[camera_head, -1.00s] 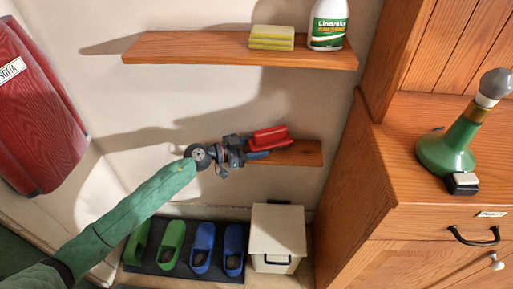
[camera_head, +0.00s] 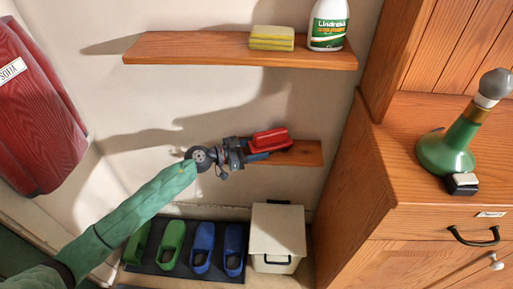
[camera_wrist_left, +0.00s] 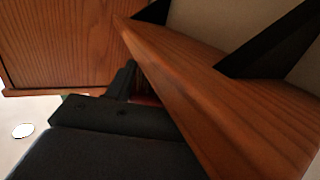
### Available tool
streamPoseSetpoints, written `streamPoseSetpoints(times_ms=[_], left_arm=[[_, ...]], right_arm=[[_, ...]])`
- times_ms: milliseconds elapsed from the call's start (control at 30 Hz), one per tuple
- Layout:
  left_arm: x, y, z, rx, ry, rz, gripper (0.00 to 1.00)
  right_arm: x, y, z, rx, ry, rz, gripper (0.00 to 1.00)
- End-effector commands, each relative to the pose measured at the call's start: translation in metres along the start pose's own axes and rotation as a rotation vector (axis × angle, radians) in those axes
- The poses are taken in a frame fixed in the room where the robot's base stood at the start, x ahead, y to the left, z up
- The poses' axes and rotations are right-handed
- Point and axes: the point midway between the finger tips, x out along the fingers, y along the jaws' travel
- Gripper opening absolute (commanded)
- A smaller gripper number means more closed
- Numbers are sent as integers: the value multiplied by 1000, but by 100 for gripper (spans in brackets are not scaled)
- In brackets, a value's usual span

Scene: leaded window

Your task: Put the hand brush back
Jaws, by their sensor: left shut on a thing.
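The red hand brush (camera_head: 270,139) is at the small lower wooden shelf (camera_head: 306,153), over its left part in the head view. My left gripper (camera_head: 254,149) reaches in from the left and is shut on the brush. I cannot tell whether the brush rests on the shelf or is just above it. In the left wrist view, a dark gripper finger (camera_wrist_left: 120,116) lies beside the shelf edge (camera_wrist_left: 185,95), and only a sliver of red shows behind it. My right gripper is not in view.
A longer shelf (camera_head: 190,48) above holds a yellow sponge (camera_head: 272,38) and a white-green bottle (camera_head: 328,25). Below stand a white bin (camera_head: 277,232) and several green and blue shoes (camera_head: 203,245). A wooden cabinet (camera_head: 350,200) bounds the right side.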

Motion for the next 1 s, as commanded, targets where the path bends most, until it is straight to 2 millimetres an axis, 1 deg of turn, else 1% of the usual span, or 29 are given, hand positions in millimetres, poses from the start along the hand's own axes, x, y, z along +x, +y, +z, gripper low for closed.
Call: streamPoseSetpoints(times_ms=[67,100,167,200,233,467,567,667,1000], left_arm=[[0,0,1,0,0,0,14],[0,0,1,0,1,0,56],[0,0,1,1,0,0,68],[0,0,1,0,0,0,76],[0,0,1,0,0,0,78],[0,0,2,0,0,0,78],[-3,0,2,0,-1,0,78],[-12,0,2,0,-2,-1,78],[-62,0,2,-1,-2,-1,78]], right_arm=[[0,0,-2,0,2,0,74],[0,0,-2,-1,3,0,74],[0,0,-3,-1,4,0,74],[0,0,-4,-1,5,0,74],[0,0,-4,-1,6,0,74],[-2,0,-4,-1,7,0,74],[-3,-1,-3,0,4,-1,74],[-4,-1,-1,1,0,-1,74],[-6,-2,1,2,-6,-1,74]])
